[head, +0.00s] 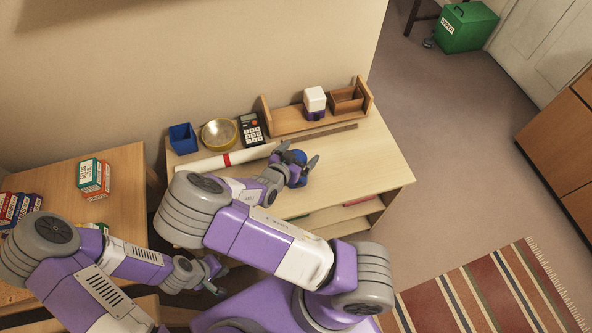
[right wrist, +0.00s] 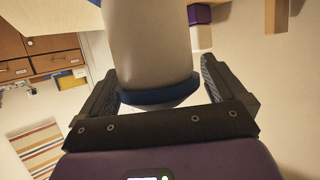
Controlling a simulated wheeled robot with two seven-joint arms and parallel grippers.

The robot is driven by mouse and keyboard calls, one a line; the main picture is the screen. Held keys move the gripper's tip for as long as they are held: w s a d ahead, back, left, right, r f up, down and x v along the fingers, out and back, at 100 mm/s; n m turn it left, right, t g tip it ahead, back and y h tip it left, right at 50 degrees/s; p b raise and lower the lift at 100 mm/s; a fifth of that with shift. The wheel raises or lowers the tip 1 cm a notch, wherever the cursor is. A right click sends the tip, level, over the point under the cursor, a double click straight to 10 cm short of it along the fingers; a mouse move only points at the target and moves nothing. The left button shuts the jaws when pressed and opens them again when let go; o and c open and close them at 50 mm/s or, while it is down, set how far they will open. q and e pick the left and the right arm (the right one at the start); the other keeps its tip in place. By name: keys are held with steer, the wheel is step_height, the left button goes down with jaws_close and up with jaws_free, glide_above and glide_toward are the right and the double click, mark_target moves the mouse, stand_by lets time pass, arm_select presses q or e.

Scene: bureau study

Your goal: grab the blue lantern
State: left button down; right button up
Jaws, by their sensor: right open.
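The blue lantern (head: 298,157) stands on the light wooden desk (head: 365,165), partly hidden by my right gripper. My right gripper (head: 299,166) is open, with one finger on each side of the lantern. In the right wrist view, a pale grey rounded body with a dark blue band (right wrist: 158,95), seemingly the lantern, stands between the open fingers of the right gripper (right wrist: 160,92). I cannot tell whether either finger touches it. My left gripper (head: 216,275) is low at the left, away from the lantern, with its fingers apart and nothing visible between them.
Desk right of the lantern is clear.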

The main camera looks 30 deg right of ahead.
steer(key=shift+c, duration=0.3)
steer(key=c, duration=1.6)
